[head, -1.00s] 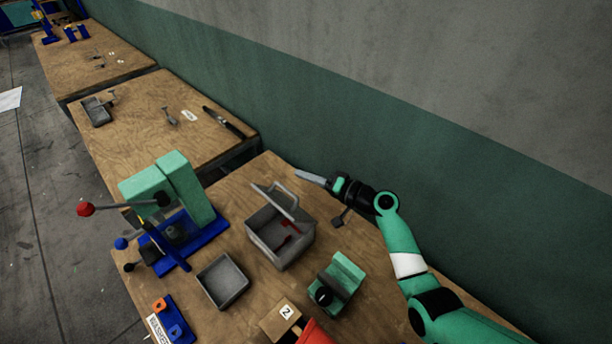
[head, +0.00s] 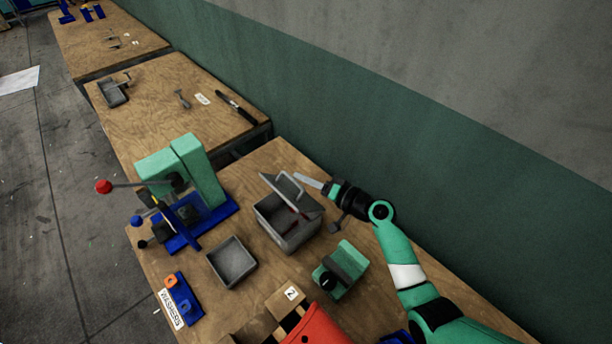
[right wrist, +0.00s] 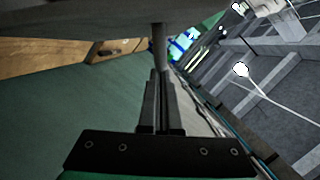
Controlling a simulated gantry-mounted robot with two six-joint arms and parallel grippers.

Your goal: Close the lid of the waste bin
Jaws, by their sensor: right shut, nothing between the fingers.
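The waste bin (head: 290,232) is a grey open-topped box on the near workbench in the head view. Its grey lid (head: 278,188), with a loop handle, stands tilted over the opening, partly open. Something red shows inside the bin. My right gripper (head: 301,177) is shut and empty, with its fingers at the lid's handle on the wall side. In the right wrist view the shut fingers (right wrist: 160,78) point at a grey bar, with a grey panel above; whether they touch is unclear. My left gripper is not in view.
A green and blue press (head: 190,190) with a red-knobbed lever stands left of the bin. A grey tray (head: 232,262) and a green block-like fixture (head: 341,270) sit in front. A red container (head: 318,328) is at the near edge. The wall runs close behind the bench.

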